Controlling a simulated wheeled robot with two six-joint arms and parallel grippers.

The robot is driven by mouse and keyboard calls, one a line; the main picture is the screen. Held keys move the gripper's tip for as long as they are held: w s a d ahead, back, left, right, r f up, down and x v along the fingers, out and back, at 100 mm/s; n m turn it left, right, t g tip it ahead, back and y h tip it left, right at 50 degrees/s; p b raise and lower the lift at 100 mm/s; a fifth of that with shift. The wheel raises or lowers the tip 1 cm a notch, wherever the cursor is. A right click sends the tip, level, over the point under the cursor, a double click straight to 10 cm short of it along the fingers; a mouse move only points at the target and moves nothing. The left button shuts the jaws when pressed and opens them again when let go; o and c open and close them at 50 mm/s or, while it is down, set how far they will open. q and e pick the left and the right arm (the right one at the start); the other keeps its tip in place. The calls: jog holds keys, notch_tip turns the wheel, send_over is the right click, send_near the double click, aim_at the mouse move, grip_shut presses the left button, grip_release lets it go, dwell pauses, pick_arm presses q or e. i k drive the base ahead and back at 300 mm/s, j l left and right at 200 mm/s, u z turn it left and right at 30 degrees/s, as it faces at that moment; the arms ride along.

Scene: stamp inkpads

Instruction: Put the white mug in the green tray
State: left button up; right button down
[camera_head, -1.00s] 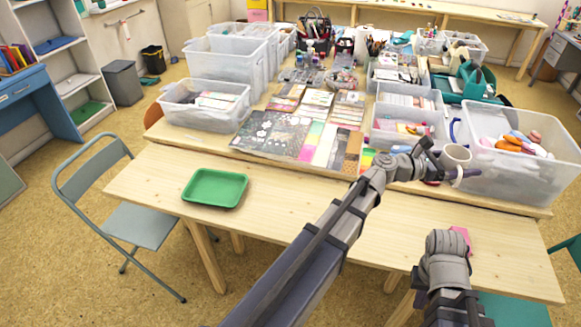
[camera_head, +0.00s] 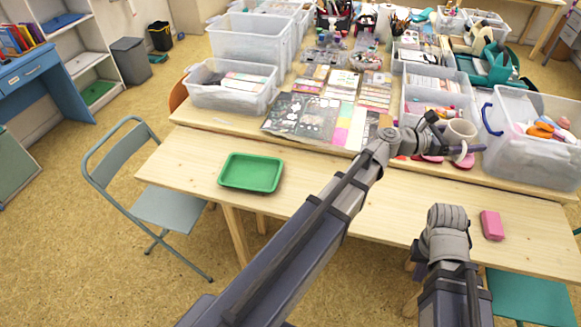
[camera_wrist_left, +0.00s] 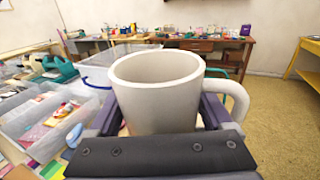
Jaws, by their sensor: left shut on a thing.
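The white mug (camera_head: 460,131) is held in my left gripper (camera_head: 458,150), above the back right part of the wooden table. In the left wrist view the mug (camera_wrist_left: 158,95) is upright between the fingers, with its handle to the right and its rim clear. The gripper is shut on the mug's body. The green tray (camera_head: 251,173) lies empty on the table's left part, well left of the mug. Part of my right arm shows at the lower right in the head view, but I cannot make out its gripper fingers.
A pink block (camera_head: 492,225) lies at the table's right. Clear plastic bins (camera_head: 232,88) and flat cards (camera_head: 315,115) fill the table behind. A bin of colourful items (camera_head: 540,155) stands right of the mug. The wooden surface (camera_head: 310,185) right of the tray is bare. A folding chair (camera_head: 165,205) stands left.

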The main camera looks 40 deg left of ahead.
aim_at(234, 176)
jog(key=k+j, duration=0.15)
jog(key=j, duration=0.25)
jog(key=k+j+z, duration=0.1)
jog(key=j, duration=0.3)
jog(key=k+j, duration=0.2)
jog(key=j, duration=0.2)
jog(key=k+j+z, duration=0.1)
jog(key=j, duration=0.35)
jog(key=k+j+z, duration=0.1)
jog(key=k+j, duration=0.15)
jog(key=j+z, duration=0.1)
jog(key=j, duration=0.7)
jog(key=k+j, duration=0.15)
jog(key=j, duration=0.65)
jog(key=i+j+z, duration=0.1)
jog(key=j, duration=0.25)
